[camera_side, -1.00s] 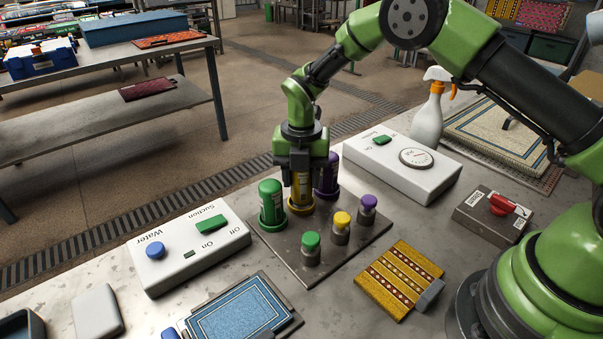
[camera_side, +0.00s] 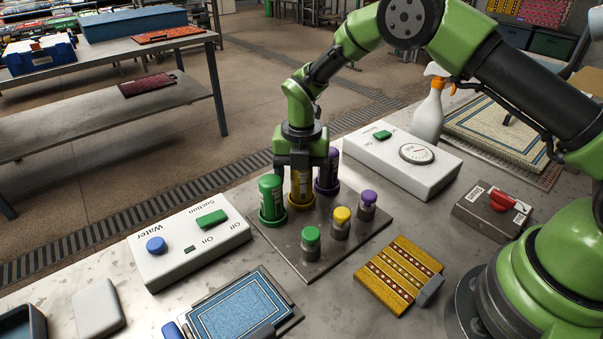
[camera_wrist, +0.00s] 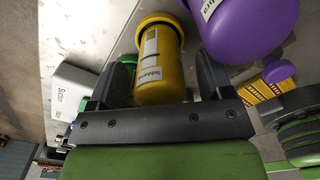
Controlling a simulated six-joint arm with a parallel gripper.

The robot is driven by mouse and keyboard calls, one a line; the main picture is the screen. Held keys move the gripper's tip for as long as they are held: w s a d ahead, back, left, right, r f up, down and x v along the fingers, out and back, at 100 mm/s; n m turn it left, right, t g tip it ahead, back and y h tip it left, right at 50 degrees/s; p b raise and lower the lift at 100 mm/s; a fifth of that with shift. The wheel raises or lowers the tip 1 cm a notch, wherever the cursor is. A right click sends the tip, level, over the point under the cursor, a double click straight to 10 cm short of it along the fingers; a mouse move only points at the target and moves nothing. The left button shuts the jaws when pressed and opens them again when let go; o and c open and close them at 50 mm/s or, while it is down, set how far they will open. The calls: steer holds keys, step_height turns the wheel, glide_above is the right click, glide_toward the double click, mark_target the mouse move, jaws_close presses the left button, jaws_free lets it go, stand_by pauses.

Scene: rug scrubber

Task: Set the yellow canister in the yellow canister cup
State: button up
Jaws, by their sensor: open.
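The yellow canister (camera_side: 301,186) stands upright in the yellow canister cup (camera_side: 301,205) on the dark plate, in the middle of the row of large canisters. My gripper (camera_side: 303,168) is over it, pointing down, with its fingers open on either side of the canister. In the wrist view the yellow canister (camera_wrist: 160,72) sits between my spread fingers (camera_wrist: 157,80), with gaps beside it. The yellow cup rim (camera_wrist: 158,19) shows around its far end.
A green canister (camera_side: 271,196) stands close on the left and a purple canister (camera_side: 327,174) close on the right, both in cups. Small green (camera_side: 311,236), yellow (camera_side: 342,215) and purple (camera_side: 369,198) capped pieces stand in front. White control boxes (camera_side: 190,250) flank the plate (camera_side: 290,252).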

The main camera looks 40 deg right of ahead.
step_height(320, 180, up, 10)
stand_by(0.5)
stand_by(2.3)
